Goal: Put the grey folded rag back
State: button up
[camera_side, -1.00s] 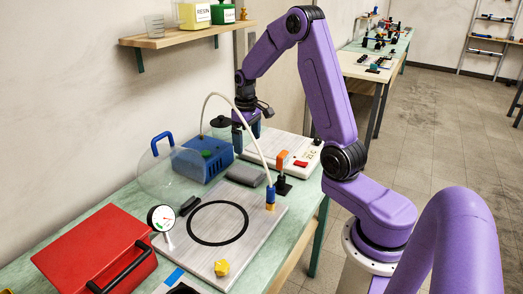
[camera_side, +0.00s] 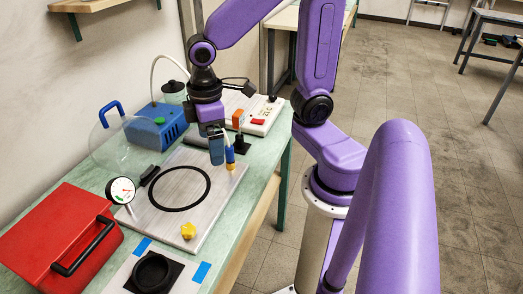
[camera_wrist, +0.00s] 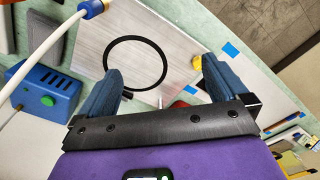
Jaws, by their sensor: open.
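The grey folded rag (camera_wrist: 55,44) appears as a flat dark grey piece at the upper left of the wrist view, lying beside the pale board (camera_wrist: 85,70). My gripper (camera_side: 216,150) hangs over the far edge of the board, near the hose's blue and yellow fitting (camera_side: 230,155). In the wrist view my gripper (camera_wrist: 160,72) has its two blue fingers wide apart, with nothing between them. The rag lies outside the fingers, to the left.
A blue pump (camera_side: 155,125) and a clear dome (camera_side: 115,145) stand behind the board. The white hose (camera_wrist: 45,45) arches close to my gripper. A gauge (camera_side: 122,190), a red case (camera_side: 60,235) and a yellow knob (camera_side: 188,231) are nearer. The black ring's area (camera_side: 180,188) is clear.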

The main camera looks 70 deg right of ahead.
jog(key=s+n, duration=0.4)
jog(key=s, duration=0.8)
jog(key=shift+a+r, duration=0.15)
jog(key=shift+a, duration=0.05)
dwell(0.6)
